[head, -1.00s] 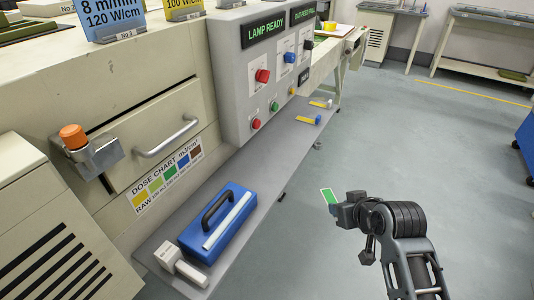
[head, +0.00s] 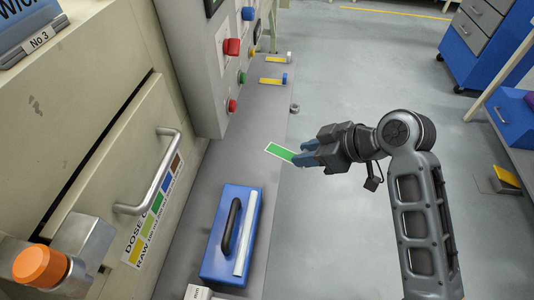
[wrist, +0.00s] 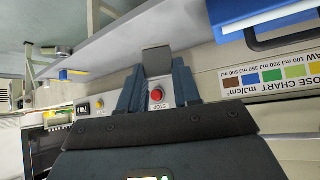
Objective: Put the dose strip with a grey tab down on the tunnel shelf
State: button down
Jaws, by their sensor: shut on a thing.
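My gripper (head: 305,153) is shut on a dose strip (head: 280,151), a flat green strip with a pale border. In the head view the strip points left from the fingertips, over the outer edge of the grey tunnel shelf (head: 205,190). I cannot tell its height above the shelf. In the wrist view a small grey piece (wrist: 156,61), likely the tab, sits between the fingertips (wrist: 157,78). The strip's held end is hidden by the fingers in the head view. The shelf also shows in the wrist view (wrist: 112,48).
A blue case (head: 213,258) with a black handle stands on the near shelf. Two yellow strips lie farther along: one with a blue tab (head: 284,79), one with a pale tab (head: 288,56). Bare shelf lies between them and the case. A button panel (head: 195,60) and drawer handle (head: 150,175) border the left.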

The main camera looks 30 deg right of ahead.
aim_at(277, 154)
jog(key=w+a+f, duration=0.1)
jog(key=w, duration=0.1)
jog(key=w+a+f, duration=0.3)
jog(key=w+a, duration=0.1)
jog(key=shift+f, duration=2.4)
jog(key=c, duration=0.8)
grip_release()
jog(key=shift+f, duration=0.1)
jog(key=shift+r, duration=0.2)
jog(key=v, duration=1.1)
jog(key=shift+s+d+r, duration=0.2)
jog(key=shift+s+r, duration=0.05)
